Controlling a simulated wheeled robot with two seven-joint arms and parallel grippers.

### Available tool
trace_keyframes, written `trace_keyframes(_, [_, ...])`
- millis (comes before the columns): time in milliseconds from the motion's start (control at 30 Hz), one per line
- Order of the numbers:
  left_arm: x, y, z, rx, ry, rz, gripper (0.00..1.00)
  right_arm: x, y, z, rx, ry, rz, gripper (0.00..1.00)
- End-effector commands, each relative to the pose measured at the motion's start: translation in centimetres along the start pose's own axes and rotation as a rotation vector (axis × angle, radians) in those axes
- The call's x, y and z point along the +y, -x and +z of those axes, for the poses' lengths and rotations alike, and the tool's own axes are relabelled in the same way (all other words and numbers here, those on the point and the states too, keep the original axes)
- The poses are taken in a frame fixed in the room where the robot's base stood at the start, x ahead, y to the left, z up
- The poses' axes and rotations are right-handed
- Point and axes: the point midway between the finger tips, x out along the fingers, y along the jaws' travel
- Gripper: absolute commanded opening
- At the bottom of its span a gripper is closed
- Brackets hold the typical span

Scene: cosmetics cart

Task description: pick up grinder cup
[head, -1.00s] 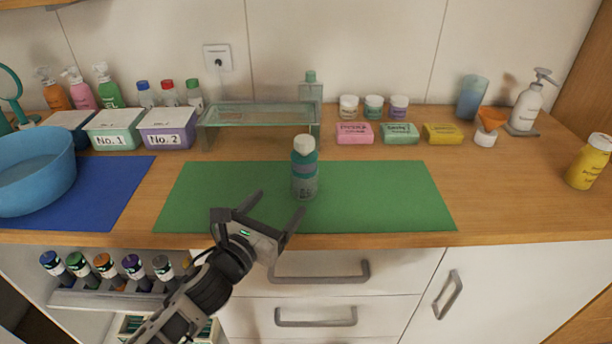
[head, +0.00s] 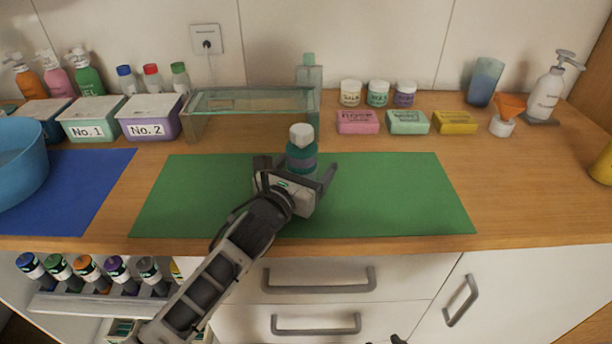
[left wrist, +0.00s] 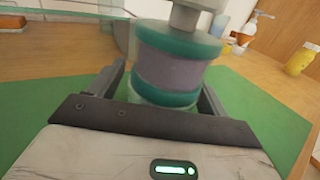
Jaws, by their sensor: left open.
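The grinder cup (head: 302,155), with a white top and teal and purple bands, stands upright on the green mat (head: 400,195). In the left wrist view the cup (left wrist: 178,70) fills the space in front of the palm. My left gripper (head: 296,169) is open, with one finger on each side of the cup's lower part. I cannot tell whether either finger touches it. The cup's base is hidden behind the gripper in the head view. A small dark piece at the bottom edge of the head view may be part of my right arm; its jaws cannot be made out.
A glass shelf (head: 250,100) stands behind the cup. Small jars and pink, green and yellow boxes (head: 357,122) are at the back right. Lidded bins (head: 150,117) and a blue basin (head: 20,165) are left. The mat's right side is clear.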

Motion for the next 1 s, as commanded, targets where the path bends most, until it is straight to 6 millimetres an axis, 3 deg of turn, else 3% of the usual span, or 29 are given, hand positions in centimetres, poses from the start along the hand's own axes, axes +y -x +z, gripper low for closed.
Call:
trace_keyframes(200, [0.0, 0.0, 0.0, 0.001, 0.000, 0.001, 0.75, 0.0, 0.1, -0.1, 0.001, 0.003, -0.001, 0.36])
trace_keyframes(367, [0.0, 0.0, 0.0, 0.001, 0.001, 0.000, 0.30, 0.0, 0.1, 0.1, -0.003, 0.003, -0.001, 0.36])
trace_keyframes(400, [0.0, 0.0, 0.0, 0.001, 0.001, 0.000, 0.25, 0.0, 0.1, 0.1, -0.003, 0.003, -0.001, 0.36])
trace_keyframes(767, [0.0, 0.0, 0.5, -0.002, 0.000, -0.001, 0.25, 0.0, 0.0, 0.2, -0.006, 0.003, 0.000, 0.36])
trace_keyframes(1000, [-0.1, 0.4, 4.2, -0.008, -0.006, -0.003, 0.25, 0.0, 0.2, 0.0, -0.007, 0.002, 0.000, 0.36])
